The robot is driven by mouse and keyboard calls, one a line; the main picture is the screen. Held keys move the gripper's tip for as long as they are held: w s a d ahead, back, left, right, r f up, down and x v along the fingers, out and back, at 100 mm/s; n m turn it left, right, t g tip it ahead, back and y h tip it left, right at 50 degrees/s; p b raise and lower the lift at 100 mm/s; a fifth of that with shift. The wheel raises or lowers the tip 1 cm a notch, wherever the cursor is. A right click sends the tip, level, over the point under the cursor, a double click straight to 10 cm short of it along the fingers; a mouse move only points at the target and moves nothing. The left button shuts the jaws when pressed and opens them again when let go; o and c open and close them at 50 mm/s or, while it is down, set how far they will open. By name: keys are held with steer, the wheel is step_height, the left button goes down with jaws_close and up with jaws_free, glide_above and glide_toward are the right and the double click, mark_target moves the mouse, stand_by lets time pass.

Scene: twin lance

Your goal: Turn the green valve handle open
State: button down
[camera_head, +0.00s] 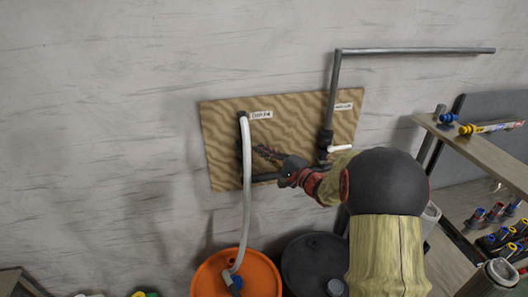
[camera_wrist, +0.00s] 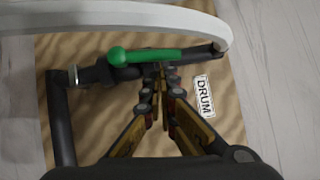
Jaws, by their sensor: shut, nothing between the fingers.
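The green valve handle (camera_wrist: 145,55) shows in the wrist view as a bar with a rounded left end, lying roughly along the black pipe (camera_wrist: 95,75). In the head view I cannot make the handle out. My gripper (camera_wrist: 162,68) is shut and empty, with its fingertips right at the handle's lower edge near its middle; I cannot tell whether they touch it. In the head view my gripper (camera_head: 262,151) points left at the board, just right of the white hose. A label reading DRUM (camera_wrist: 204,96) is on the board beside the valve.
A wooden board (camera_head: 225,165) on the wall carries black pipes. The white hose (camera_head: 247,190) hangs down to an orange drum (camera_head: 265,270). A second valve with a white handle (camera_head: 340,148) is at right. A shelf with tools (camera_head: 480,150) stands far right.

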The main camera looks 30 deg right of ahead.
steer(key=shift+a, duration=0.1)
steer(key=n+b, duration=0.1)
steer(key=b, duration=0.1)
steer(key=a+g+b, duration=0.1)
steer(key=b, duration=0.1)
steer(key=shift+w+a+r+n, duration=0.25)
steer(key=shift+r+n, duration=0.1)
steer(key=shift+n, duration=0.05)
steer(key=shift+d, duration=0.1)
